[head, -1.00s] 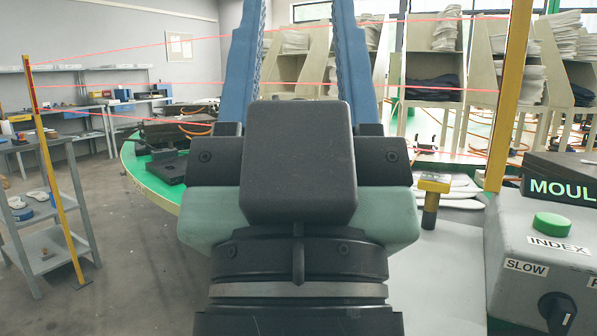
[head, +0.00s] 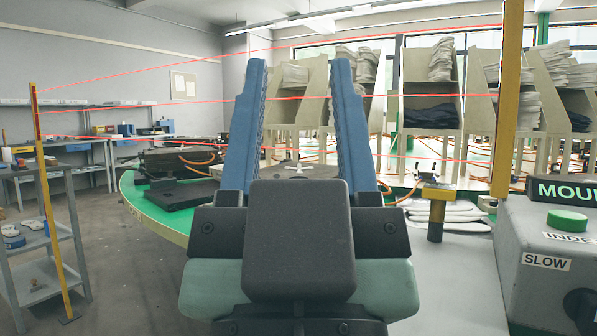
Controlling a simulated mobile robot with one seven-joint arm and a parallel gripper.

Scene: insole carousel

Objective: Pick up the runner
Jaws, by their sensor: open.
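A small white branched piece (head: 298,167), which looks like the runner, lies on a dark mould plate (head: 283,171) on the carousel. It shows between the two blue fingers of my gripper (head: 299,64). My gripper is open, with a wide gap and nothing held between its fingers. The fingers point up and away in the picture. I cannot tell how far the fingertips are from the white piece. My gripper's dark body hides the carousel below it.
The green-edged carousel (head: 152,222) carries a black plate (head: 180,194) at left. Yellow posts (head: 47,190) with red beams flank it. A grey control box (head: 540,255) with a green button stands right, by a yellow-topped post (head: 437,205). Racks of insoles (head: 432,90) stand behind.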

